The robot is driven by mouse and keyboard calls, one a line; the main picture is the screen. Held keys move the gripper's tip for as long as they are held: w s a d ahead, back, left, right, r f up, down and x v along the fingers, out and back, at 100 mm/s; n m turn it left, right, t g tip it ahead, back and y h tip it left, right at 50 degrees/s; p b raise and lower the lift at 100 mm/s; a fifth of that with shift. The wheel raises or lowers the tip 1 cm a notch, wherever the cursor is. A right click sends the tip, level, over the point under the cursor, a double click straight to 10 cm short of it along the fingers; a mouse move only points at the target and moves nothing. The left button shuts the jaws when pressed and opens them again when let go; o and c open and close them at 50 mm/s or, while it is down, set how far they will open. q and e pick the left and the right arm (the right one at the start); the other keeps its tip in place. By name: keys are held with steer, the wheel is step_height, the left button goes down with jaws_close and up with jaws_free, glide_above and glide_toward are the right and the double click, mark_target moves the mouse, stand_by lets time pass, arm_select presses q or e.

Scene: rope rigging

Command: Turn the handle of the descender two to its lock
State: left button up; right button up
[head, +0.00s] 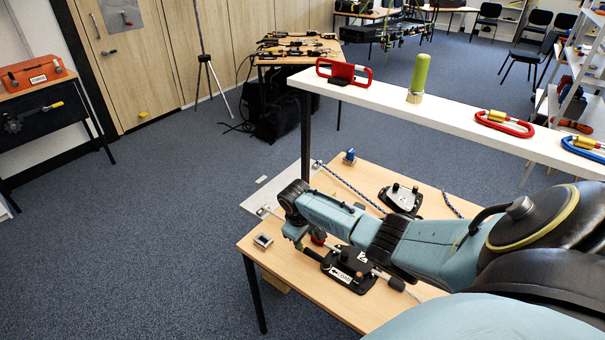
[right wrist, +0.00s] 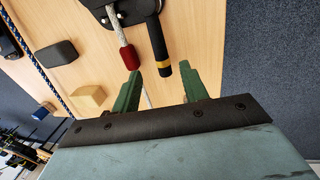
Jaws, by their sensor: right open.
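The near descender (head: 350,268) is a black device with a white label, fixed on the wooden table; I cannot read its number for certain. Its lower part shows at the top of the right wrist view (right wrist: 122,12). Its black handle (right wrist: 157,42) has a yellow band near the end. A pale rope (right wrist: 117,25) with a red piece (right wrist: 129,57) runs beside the handle. My right gripper (right wrist: 148,74) is open, its green fingers pointing at the handle's end. My left gripper is out of view.
A second black device with a grey plate (head: 401,198) sits farther back on the table (head: 335,178). A white shelf (head: 450,109) with carabiners crosses above. A small metal block (head: 263,241) lies at the table's left corner. Blue floor is open to the left.

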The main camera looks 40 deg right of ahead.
step_height(320, 180, up, 6)
steer(key=a+p, duration=0.1)
steer(key=shift+r, duration=0.25)
steer(key=shift+s+a, duration=0.1)
steer(key=shift+a, duration=0.05)
